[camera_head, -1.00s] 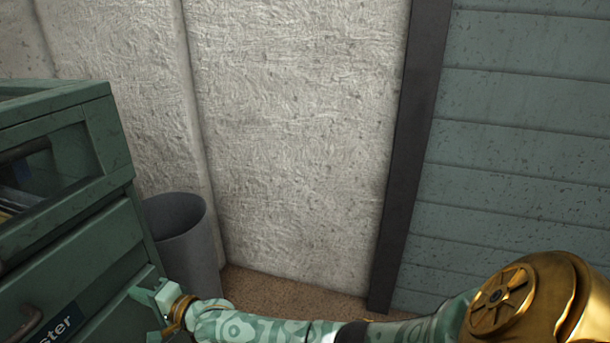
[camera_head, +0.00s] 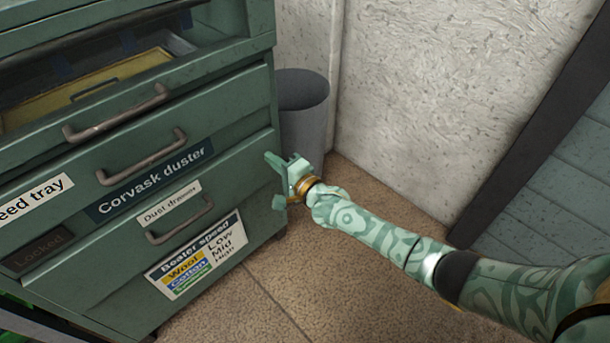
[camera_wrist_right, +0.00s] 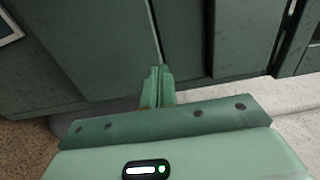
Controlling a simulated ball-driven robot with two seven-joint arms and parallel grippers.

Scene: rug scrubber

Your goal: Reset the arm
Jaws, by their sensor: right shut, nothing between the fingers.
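My right arm comes in from the lower right of the head view. Its green right gripper (camera_head: 278,180) is beside the right edge of the green drawer cabinet (camera_head: 235,75); whether it touches the cabinet I cannot tell. In the right wrist view the two fingers of the gripper (camera_wrist_right: 158,85) are together with nothing between them, in front of the cabinet's green panels (camera_wrist_right: 215,40). My left gripper is not in view.
The cabinet has drawers with handles and labels, among them "Corvask duster" (camera_head: 150,180) and a beater speed chart (camera_head: 195,262). A grey bin (camera_head: 305,125) stands behind the gripper by the pale wall (camera_head: 430,90). The brown floor (camera_head: 300,260) below the arm is clear.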

